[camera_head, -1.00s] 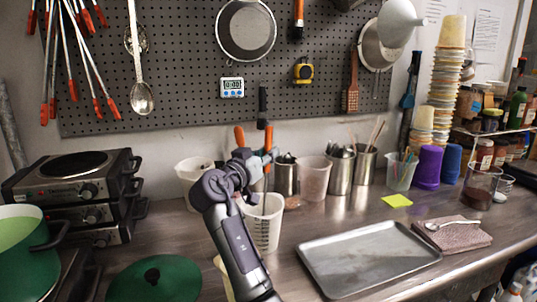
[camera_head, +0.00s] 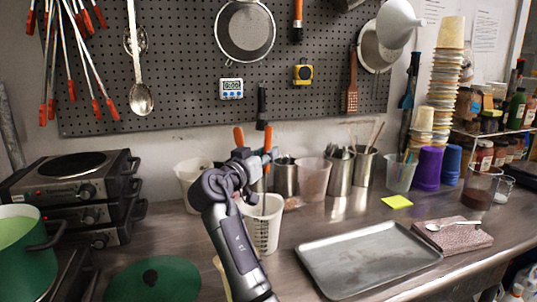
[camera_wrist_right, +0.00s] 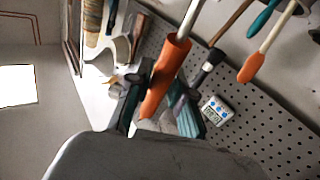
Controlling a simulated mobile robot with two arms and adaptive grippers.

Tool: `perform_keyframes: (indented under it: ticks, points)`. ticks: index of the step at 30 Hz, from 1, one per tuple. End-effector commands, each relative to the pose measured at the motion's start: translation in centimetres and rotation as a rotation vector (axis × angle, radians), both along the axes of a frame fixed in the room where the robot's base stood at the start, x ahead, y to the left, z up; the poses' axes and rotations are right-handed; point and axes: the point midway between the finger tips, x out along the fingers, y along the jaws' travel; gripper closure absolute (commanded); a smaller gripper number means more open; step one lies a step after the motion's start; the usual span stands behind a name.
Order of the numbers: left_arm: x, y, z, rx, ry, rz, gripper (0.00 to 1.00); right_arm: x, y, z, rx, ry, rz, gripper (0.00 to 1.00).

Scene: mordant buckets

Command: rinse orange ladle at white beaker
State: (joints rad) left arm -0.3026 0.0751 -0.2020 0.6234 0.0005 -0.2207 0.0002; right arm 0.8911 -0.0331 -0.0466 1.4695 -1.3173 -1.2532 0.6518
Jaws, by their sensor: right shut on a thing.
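My right gripper (camera_head: 262,160) is shut on the orange handle (camera_head: 267,138) of the ladle, above the white beaker. The white beaker (camera_head: 265,232) has dark measuring marks and stands upright on the counter, just below my gripper. The ladle's bowl is hidden; I cannot tell whether it is inside the beaker. A second orange piece (camera_head: 239,137) shows left of the grip; I cannot tell what it belongs to. My left gripper is out of view.
Steel canisters (camera_head: 340,174) and a translucent cup (camera_head: 313,178) stand close behind the beaker. A white bucket (camera_head: 188,178) is behind my wrist. A metal tray (camera_head: 365,262) lies to the right, a green lid (camera_head: 155,282) and a green pot (camera_head: 18,255) to the left.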

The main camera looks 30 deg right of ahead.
Motion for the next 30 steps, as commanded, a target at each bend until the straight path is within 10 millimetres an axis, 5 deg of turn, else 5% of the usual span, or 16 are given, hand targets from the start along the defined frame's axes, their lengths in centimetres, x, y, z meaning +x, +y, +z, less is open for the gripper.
perform_keyframes:
  ticks: [16,30]
  points:
    - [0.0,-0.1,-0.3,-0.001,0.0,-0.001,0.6,0.9,-1.5,0.2,0.001,-0.002,0.001,1.0]
    - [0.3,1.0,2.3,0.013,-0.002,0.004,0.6,0.9,-1.5,4.9,0.001,0.0,0.0,1.0]
